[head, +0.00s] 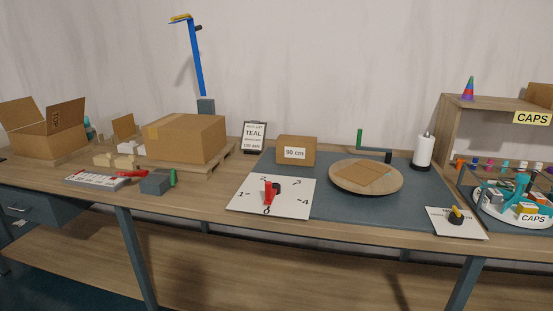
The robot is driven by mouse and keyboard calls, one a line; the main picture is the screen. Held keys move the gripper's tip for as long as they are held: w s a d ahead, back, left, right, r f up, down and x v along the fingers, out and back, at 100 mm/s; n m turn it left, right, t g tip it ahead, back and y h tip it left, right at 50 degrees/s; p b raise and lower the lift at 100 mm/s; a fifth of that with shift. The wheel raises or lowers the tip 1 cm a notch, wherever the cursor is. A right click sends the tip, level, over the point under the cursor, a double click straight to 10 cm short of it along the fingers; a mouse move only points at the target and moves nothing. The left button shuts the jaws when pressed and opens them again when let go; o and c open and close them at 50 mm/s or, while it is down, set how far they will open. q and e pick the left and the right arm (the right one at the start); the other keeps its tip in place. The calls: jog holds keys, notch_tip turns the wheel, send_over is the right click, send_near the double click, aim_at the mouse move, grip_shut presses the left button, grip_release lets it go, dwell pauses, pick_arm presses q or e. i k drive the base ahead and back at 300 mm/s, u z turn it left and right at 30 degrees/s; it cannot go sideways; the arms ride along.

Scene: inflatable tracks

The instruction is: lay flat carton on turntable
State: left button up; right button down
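The turntable (340,181) is a round wooden disc on the blue-grey mat, right of centre in the head view. A flat brown square, which looks like the flat carton (362,175), lies on the disc. It appears to lie level and within the rim. Neither of my grippers is in view.
A box marked 90 cm (295,152) stands left of the turntable, with a white roll (423,151) on its right. A dial board with a red handle (270,194) and a smaller knob plate (456,220) lie in front. A large closed carton (186,138) and an open box (42,130) are at left. The mat (330,208) is bare before the turntable.

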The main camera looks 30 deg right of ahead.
aim_at(363, 172)
jog(key=u, duration=0.3)
jog(key=i, duration=0.9)
jog(key=z, duration=1.65)
